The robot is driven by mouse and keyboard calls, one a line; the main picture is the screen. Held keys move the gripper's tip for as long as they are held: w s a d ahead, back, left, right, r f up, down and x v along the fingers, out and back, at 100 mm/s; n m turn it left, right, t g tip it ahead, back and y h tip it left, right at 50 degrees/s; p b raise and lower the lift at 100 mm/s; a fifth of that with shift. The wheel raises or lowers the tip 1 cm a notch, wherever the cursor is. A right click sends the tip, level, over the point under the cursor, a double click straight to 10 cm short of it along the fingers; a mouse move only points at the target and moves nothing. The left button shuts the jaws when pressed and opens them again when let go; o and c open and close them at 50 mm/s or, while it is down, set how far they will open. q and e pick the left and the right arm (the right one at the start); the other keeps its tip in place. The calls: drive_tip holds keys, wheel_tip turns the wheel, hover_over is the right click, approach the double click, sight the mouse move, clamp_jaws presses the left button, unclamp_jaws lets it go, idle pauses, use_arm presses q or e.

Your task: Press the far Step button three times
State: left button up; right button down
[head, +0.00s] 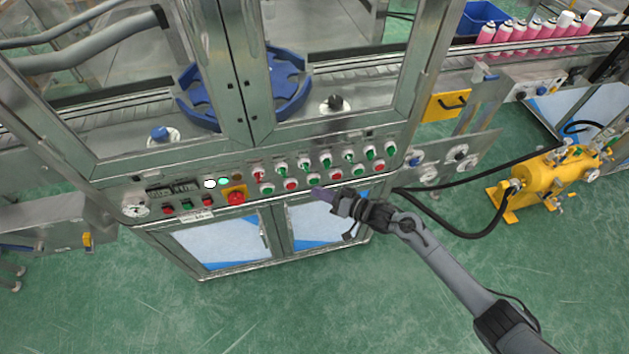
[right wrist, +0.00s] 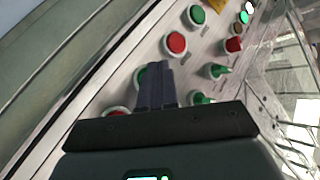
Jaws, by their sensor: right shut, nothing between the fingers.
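The control panel (head: 225,193) on the machine front carries a lower row of round green and red buttons; the labels are too small to read, so I cannot tell which is the far Step button. My right gripper (head: 318,192) is shut and empty, its fingertips at the lower row. In the right wrist view the shut fingers (right wrist: 157,68) partly cover a green button (right wrist: 140,76), also seen in the head view (head: 314,179). Contact cannot be told. Red buttons flank it, one on the left (head: 291,185) and one on the right (head: 337,174). My left gripper is out of view.
A row of red and green knobs (head: 303,164) sticks out just above the buttons. A red emergency stop (head: 236,197) is at the left. Glass doors with metal frames (head: 250,75) stand above. A yellow pump unit (head: 545,178) with black hoses is at the right.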

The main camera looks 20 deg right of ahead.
drive_tip(key=s+p, duration=0.4)
drive_tip(key=s, duration=0.1)
drive_tip(key=shift+a, duration=0.25)
idle(0.5)
